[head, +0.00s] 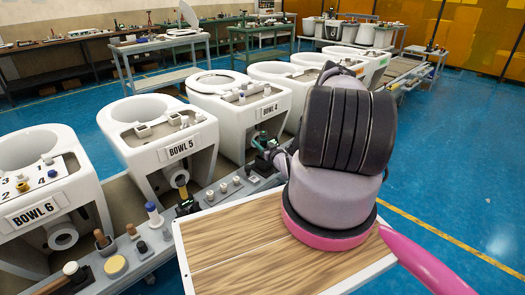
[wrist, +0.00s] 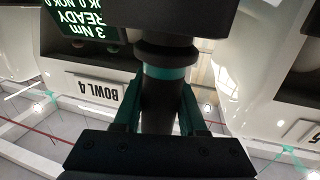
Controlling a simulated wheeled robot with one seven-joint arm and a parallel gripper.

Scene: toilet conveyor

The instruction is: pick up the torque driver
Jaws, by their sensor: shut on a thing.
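The torque driver (wrist: 160,98) is a dark cylinder with a teal band, seen close up in the wrist view. My gripper (wrist: 158,118) has its teal fingers on both sides of the driver's body and is shut on it. A dark head or flange of the driver sits above the band, and its ends are cut off or hidden. In the head view my gripper is small and partly hidden behind my arm, in front of the BOWL 4 toilet (head: 240,110). I cannot make out the driver clearly there.
A dark display (wrist: 88,25) reads 3 Nm READY, upside down in the wrist view. The BOWL 5 (head: 150,120) and BOWL 6 (head: 40,170) toilets stand to the left. A grey ledge (head: 215,195) with several small parts runs in front. Blue floor is clear at right.

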